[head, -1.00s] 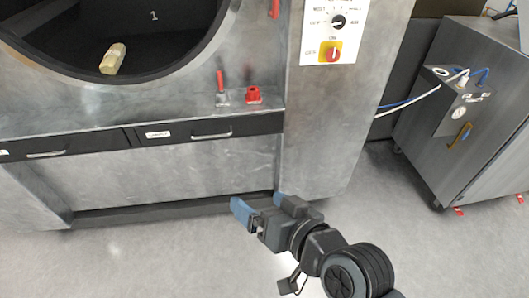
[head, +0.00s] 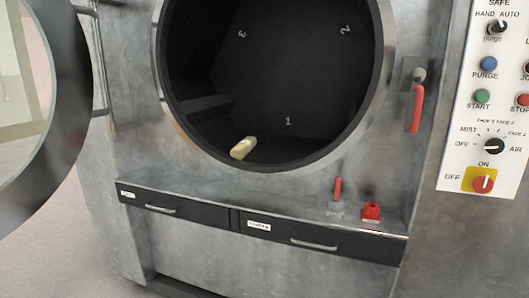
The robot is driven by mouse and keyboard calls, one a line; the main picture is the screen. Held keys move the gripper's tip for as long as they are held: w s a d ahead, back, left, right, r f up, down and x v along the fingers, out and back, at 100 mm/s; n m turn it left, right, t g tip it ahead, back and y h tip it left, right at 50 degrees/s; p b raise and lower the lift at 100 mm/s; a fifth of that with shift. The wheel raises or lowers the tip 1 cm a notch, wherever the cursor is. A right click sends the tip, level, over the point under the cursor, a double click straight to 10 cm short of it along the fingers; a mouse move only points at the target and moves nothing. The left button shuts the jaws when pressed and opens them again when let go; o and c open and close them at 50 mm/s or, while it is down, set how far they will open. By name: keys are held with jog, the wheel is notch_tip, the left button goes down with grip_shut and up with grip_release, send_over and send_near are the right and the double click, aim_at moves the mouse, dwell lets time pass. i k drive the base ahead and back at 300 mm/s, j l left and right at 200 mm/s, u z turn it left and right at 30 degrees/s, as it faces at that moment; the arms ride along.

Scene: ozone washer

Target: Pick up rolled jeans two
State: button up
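A small pale cream rolled bundle (head: 243,148) lies in the dark washer drum (head: 300,90), on its floor just inside the lower rim, left of the white number 1. I take it for rolled jeans, but I cannot tell which pair. No other roll shows. My gripper is outside the head view now, so its state and its place relative to the bundle do not show.
The round washer door (head: 88,90) stands open at the left. A red-handled lever (head: 415,108) sits right of the opening. A small red lever (head: 338,188) and a red fitting (head: 371,212) stand on the ledge above the drawers (head: 315,243). A control panel (head: 490,120) is at the right.

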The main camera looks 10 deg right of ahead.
aim_at(244, 147)
jog(key=i+j+z, duration=0.15)
jog(key=z, duration=0.2)
jog(key=i+j+z, duration=0.15)
jog(key=z, duration=0.2)
jog(key=i+j+z, duration=0.1)
jog(key=z, duration=0.3)
jog(key=j, duration=0.1)
